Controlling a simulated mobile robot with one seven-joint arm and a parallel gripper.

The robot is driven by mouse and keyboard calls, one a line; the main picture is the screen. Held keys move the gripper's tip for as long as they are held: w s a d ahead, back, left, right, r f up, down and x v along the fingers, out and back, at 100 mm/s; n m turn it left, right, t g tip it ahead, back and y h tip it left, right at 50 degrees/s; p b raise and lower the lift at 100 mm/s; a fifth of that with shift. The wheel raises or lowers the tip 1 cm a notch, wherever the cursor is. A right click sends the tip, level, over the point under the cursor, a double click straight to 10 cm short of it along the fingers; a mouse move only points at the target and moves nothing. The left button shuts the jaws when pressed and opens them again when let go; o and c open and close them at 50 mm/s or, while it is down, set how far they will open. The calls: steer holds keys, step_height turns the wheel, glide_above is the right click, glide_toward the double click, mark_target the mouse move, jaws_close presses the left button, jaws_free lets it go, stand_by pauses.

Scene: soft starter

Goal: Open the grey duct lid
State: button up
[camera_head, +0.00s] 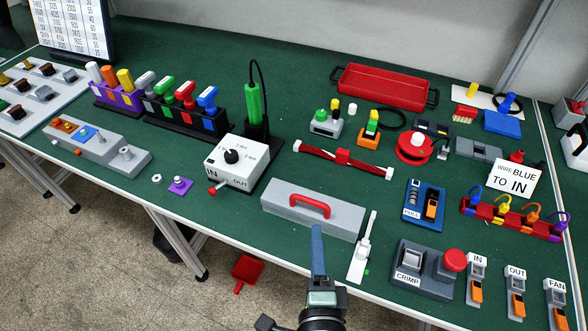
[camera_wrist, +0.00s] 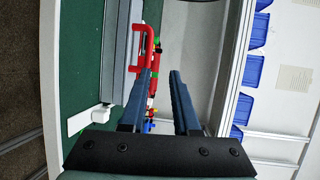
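The grey duct lid (camera_head: 345,219) lies flat and closed on a long grey box near the front of the green table. A red handle (camera_head: 310,206) stands on its top. My gripper (camera_head: 317,230) is just in front of the lid, with its blue fingers pointing toward it. In the wrist view my gripper (camera_wrist: 162,72) is open and empty, with a clear gap between its fingers. The red handle (camera_wrist: 141,48) shows just beyond the left finger's tip. I cannot tell from these views whether that finger touches it.
A white lever-like part (camera_head: 362,252) stands close to the right of my gripper. A white IN/OUT box (camera_head: 229,163) is behind and left of the lid. A grey CRIMP unit (camera_head: 424,272) sits to the right. The table's front edge is close, with open floor beyond.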

mark_target(311, 200)
steer(key=shift+m, duration=0.4)
steer(key=w+f, duration=0.1)
steer(key=w, duration=0.3)
steer(key=w+a+f+p, duration=0.1)
steer(key=w, duration=0.3)
steer(key=w+f, duration=0.2)
steer(key=w, duration=0.1)
steer(key=shift+w+a+p, duration=0.2)
steer(key=shift+w+p, duration=0.1)
steer(key=shift+w, duration=0.1)
jaws_close()
stand_by(0.8)
